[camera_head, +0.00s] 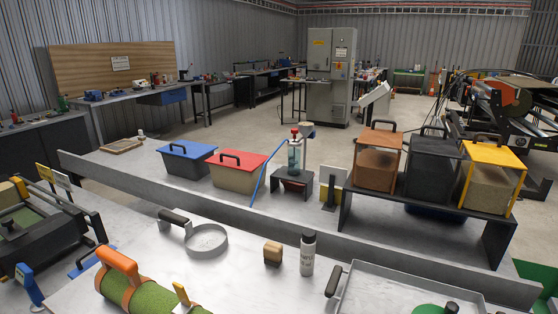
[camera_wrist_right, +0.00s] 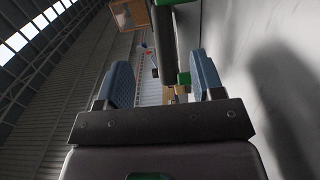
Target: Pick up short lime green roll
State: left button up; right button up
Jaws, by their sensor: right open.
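A green turf roll (camera_head: 150,296) with an orange handle and orange bands lies at the bottom left of the head view, partly cut off by the lower edge. I cannot tell from this view whether it is the short lime green one. My right gripper (camera_wrist_right: 162,75) shows in the right wrist view with its two blue-grey fingers apart. A dark bar with green parts (camera_wrist_right: 164,40) shows beyond and between the fingers; I cannot tell what it is or how far off it is. My left gripper is not in view.
On the near bench are a grey ring with a handle (camera_head: 207,240), a wooden block (camera_head: 272,253), a bottle (camera_head: 307,254) and a grey tray (camera_head: 400,288). Behind a low ledge stand blue (camera_head: 186,160) and red-lidded (camera_head: 238,172) boxes and a black rack (camera_head: 430,205) of carriers.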

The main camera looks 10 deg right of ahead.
aim_at(119, 280)
jog(key=k+j, duration=0.8)
